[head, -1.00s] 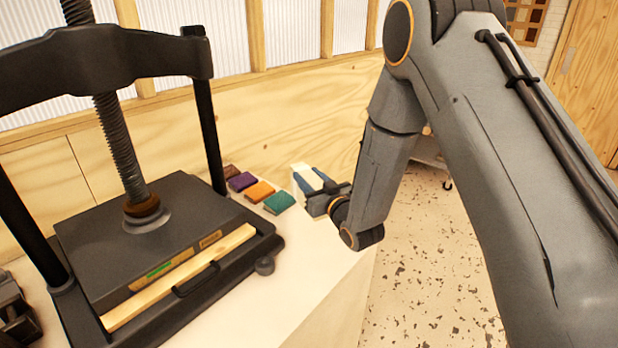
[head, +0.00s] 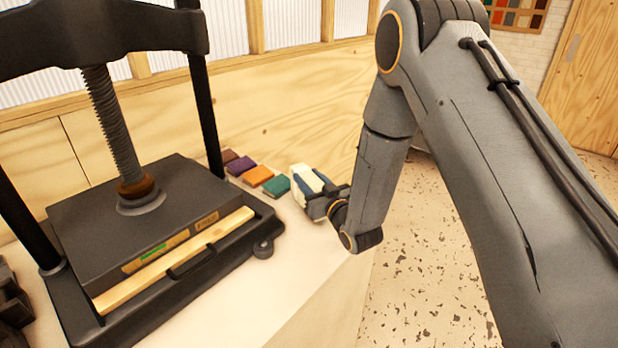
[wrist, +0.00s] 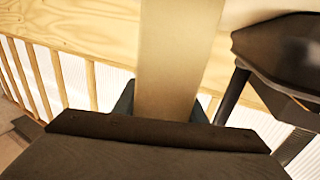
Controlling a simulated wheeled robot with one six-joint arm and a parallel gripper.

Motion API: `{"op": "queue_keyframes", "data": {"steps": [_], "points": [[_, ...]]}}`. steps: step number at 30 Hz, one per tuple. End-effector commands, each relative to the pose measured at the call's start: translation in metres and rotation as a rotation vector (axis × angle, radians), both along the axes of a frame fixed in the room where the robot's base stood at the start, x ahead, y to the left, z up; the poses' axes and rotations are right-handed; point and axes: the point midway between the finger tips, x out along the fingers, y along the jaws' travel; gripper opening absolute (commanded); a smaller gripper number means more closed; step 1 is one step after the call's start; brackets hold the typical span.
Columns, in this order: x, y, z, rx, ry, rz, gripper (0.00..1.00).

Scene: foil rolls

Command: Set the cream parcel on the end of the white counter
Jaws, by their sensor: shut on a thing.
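The cream parcel (head: 301,179) is between the fingers of my gripper (head: 312,184), near the far right end of the white counter (head: 300,262). My gripper is shut on it. In the wrist view the parcel (wrist: 178,55) is a pale block standing out from between my gripper's fingers (wrist: 165,105). The fingers and wrist hide part of the parcel. I cannot tell whether its underside touches the counter.
Brown, purple, orange and teal blocks lie in a row just left of the parcel, the teal block (head: 276,186) closest. A large black screw press (head: 140,230) fills the counter's left. Speckled floor (head: 425,250) lies beyond the counter's right edge.

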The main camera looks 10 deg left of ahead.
Motion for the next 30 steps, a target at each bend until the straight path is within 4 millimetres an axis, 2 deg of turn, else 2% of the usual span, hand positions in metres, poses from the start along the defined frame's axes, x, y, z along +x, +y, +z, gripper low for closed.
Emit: {"op": "queue_keyframes", "data": {"steps": [8, 30], "points": [[0.0, 0.0, 0.001, 0.002, -0.002, 0.0, 0.0], [0.0, 0.0, -0.012, 0.001, -0.002, 0.0, 0.0]]}}
